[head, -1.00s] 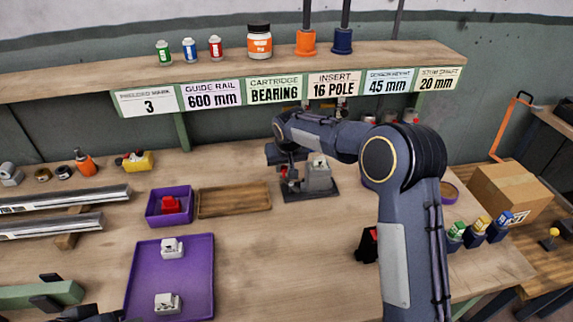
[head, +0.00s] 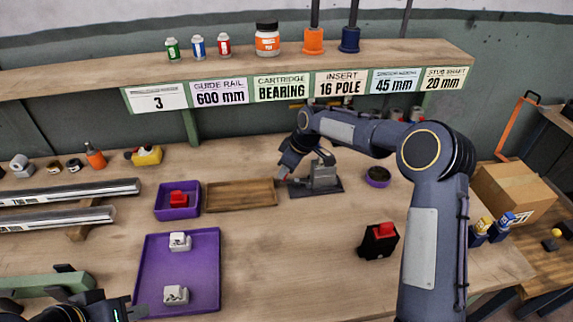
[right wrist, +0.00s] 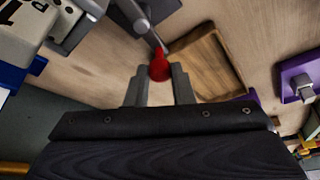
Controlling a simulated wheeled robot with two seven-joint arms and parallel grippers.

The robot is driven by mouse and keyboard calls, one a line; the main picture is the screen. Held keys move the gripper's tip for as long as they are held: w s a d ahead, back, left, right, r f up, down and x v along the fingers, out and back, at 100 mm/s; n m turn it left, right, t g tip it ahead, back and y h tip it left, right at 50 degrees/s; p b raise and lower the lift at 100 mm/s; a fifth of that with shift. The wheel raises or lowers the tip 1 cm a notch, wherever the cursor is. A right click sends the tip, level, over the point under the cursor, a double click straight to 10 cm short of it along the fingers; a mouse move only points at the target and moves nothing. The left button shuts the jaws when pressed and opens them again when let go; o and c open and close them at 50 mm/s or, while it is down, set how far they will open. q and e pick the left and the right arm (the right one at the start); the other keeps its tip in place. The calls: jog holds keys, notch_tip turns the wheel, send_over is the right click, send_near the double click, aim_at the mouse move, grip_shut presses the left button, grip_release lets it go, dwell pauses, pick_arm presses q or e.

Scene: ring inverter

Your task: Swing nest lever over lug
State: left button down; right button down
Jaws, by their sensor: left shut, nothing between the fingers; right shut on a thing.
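The grey nest (head: 322,180) stands on a dark base plate at the back middle of the bench. In the right wrist view, its lever is a grey rod (right wrist: 149,36) ending in a red knob (right wrist: 160,67). My right gripper (head: 282,176) is at the nest's left side. In the right wrist view its fingertips (right wrist: 158,72) are shut on the red knob. I cannot clearly make out the lug. My left gripper (head: 138,312) is shut and empty at the bottom left, near the purple tray's front edge.
A wooden tray (head: 240,194) lies just left of the nest. A purple tray (head: 205,270) holds two white parts; a purple bin (head: 178,212) holds a red one. A black block with a red top (head: 378,241) stands front right. The middle bench is clear.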

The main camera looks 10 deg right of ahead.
jog(key=shift+s+n+g, duration=0.3)
jog(key=shift+n+g, duration=0.1)
jog(key=shift+n, duration=0.8)
jog(key=c, duration=1.3)
grip_release()
jog(key=shift+o, duration=0.2)
jog(key=v, duration=0.7)
jog(key=shift+d+r, duration=0.3)
jog(key=shift+r, duration=0.05)
jog(key=shift+s+r, duration=0.1)
